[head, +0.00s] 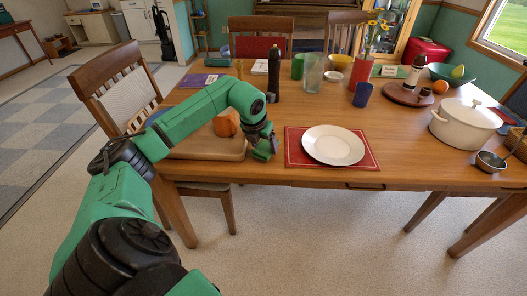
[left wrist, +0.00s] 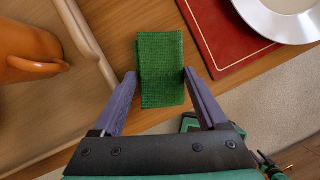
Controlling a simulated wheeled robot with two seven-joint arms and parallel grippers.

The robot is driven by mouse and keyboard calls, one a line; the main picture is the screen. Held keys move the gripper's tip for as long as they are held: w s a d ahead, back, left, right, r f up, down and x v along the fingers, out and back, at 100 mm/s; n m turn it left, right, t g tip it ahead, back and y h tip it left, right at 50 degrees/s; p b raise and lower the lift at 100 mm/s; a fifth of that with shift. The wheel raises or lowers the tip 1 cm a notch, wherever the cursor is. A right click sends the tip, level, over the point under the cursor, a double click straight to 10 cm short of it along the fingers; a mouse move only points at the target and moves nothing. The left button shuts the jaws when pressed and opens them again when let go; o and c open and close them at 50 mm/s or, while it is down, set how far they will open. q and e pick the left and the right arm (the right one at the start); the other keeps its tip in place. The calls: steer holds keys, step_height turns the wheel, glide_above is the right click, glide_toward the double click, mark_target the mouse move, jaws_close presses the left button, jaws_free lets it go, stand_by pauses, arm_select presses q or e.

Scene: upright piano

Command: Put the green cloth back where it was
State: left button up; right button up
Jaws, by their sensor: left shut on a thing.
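The green cloth (left wrist: 161,62) is a folded, ribbed rectangle in the left wrist view. It lies between the two fingertips of my left gripper (left wrist: 159,76), which is shut on it. In the head view my left gripper (head: 264,142) is at the table's front edge, between the wooden tray and the red placemat. There the cloth is hard to tell apart from my green arm. Whether the cloth touches the tabletop is not clear. My right gripper is not in view.
The wooden tray (head: 205,153) with an orange jug (head: 226,123) is left of the gripper. The red placemat (head: 296,152) with a white plate (head: 333,145) is close on its right. A dark bottle (head: 273,74) stands behind. A white pot (head: 464,126) is far right.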

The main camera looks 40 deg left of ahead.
arm_select(q)
step_height(320, 180, down, 2)
steer(key=shift+f, duration=0.2)
steer(key=o, duration=1.1)
steer(key=v, duration=1.2)
